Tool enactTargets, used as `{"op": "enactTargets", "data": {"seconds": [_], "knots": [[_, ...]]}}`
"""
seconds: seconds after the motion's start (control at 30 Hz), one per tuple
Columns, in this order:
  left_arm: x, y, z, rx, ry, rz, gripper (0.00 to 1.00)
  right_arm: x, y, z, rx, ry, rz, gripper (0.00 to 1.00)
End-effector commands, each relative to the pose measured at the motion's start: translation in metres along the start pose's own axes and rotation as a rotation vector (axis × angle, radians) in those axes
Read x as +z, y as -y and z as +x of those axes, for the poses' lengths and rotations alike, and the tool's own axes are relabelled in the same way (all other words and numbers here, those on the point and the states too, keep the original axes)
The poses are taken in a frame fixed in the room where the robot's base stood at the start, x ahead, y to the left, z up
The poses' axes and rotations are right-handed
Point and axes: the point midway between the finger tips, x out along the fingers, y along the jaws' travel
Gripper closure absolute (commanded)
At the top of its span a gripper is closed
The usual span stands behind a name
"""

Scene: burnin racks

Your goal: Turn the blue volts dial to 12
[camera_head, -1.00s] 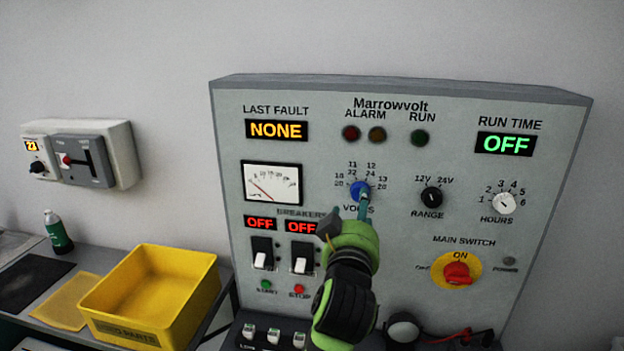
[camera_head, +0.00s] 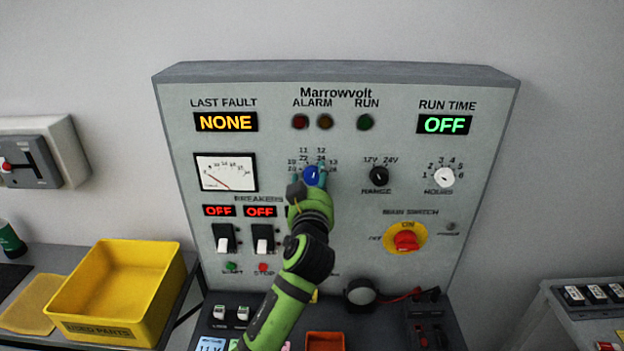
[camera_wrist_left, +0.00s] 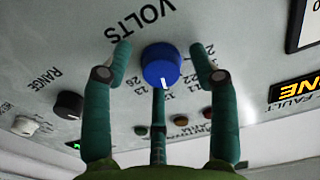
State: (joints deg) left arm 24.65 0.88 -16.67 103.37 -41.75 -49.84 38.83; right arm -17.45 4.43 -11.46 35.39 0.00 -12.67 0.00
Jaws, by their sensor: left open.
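The blue volts dial (camera_head: 313,175) sits on the grey Marrowvolt panel, left of the range knob. It also shows in the left wrist view (camera_wrist_left: 160,66), where its white pointer line faces the numbered scale, roughly around 11 and 12; the exact number is unclear. My left gripper (camera_head: 309,182) is open at the dial. In the left wrist view, its green fingers (camera_wrist_left: 160,50) stand on either side of the dial, with a visible gap on each side. The gripper hides the VOLTS label in the head view. My right gripper is not in view.
The black range knob (camera_head: 379,175) and white hours knob (camera_head: 444,177) are to the right. Breaker switches (camera_head: 263,240) are below left, and the red main switch (camera_head: 406,240) is below right. A yellow bin (camera_head: 160,285) stands on the left bench.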

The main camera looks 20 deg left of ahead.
Motion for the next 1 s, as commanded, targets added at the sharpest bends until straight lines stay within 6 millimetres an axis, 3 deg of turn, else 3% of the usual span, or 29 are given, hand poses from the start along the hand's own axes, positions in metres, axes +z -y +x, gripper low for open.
{"op": "enactTargets", "data": {"seconds": [0.13,0.17,0.2,0.3,1.0], "knots": [[0.0,0.0003,0.0,0.0,-0.001,0.0,0.4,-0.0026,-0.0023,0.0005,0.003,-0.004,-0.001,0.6],[0.0,0.0003,-0.0001,-0.001,-0.001,0.0,0.48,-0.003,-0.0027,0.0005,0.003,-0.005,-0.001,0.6],[0.0,0.0003,-0.0001,-0.001,0.0,0.0,0.64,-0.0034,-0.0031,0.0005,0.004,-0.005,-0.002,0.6],[0.0001,0.0003,-0.0002,-0.001,0.0,0.0,0.97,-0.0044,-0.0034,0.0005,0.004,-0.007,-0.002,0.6],[0.0026,0.001,-0.0003,-0.002,0.006,0.164,0.97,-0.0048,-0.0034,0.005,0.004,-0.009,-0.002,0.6]]}}
